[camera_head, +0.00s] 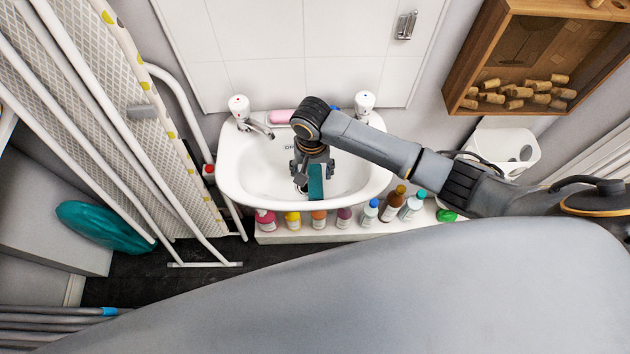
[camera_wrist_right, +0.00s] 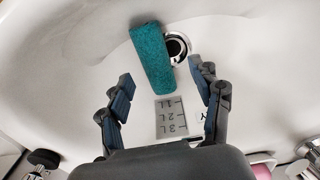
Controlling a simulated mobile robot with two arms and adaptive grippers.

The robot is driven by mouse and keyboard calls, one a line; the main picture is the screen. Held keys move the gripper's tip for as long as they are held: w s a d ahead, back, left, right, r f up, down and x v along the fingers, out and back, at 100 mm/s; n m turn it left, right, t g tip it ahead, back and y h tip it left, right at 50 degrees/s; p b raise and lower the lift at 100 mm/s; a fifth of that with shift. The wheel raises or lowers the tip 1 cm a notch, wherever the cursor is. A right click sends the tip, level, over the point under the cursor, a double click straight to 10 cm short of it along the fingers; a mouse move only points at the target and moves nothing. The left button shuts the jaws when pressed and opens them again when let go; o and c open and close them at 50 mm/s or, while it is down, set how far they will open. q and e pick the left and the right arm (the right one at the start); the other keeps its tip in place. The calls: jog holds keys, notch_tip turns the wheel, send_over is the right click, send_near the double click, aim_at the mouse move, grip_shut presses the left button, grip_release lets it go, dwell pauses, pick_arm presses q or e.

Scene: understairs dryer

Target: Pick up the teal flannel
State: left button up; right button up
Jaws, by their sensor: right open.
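The teal flannel (camera_head: 316,184) is rolled up and lies in the white sink basin (camera_head: 232,187). In the right wrist view the flannel (camera_wrist_right: 151,57) lies next to the drain hole (camera_wrist_right: 176,46), its near end close to a grey level label marked in litres (camera_wrist_right: 171,117). My right gripper (camera_head: 301,182) points down into the basin and hides part of it. In the right wrist view the gripper (camera_wrist_right: 161,70) is open, its fingers on either side of the flannel's near end, with nothing held. My left gripper is not in view.
Two taps (camera_head: 250,118) and a pink soap bar (camera_head: 282,117) are at the sink's back. Several bottles (camera_head: 292,220) stand on a white ledge below its front. An ironing board (camera_head: 150,110) leans at left; a wooden box of corks (camera_head: 462,82) hangs upper right.

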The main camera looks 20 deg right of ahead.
aim_at(315, 180)
jog(key=shift+s+d+f, duration=0.1)
jog(key=shift+d+f, duration=0.2)
jog(key=shift+f, duration=0.6)
notch_tip(315, 180, down, 2)
jog(key=shift+d+f, duration=0.1)
jog(key=shift+f, duration=0.45)
jog(key=c, duration=1.1)
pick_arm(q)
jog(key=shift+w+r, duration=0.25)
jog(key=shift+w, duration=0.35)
pick_arm(e)
jog(key=shift+c, duration=0.3)
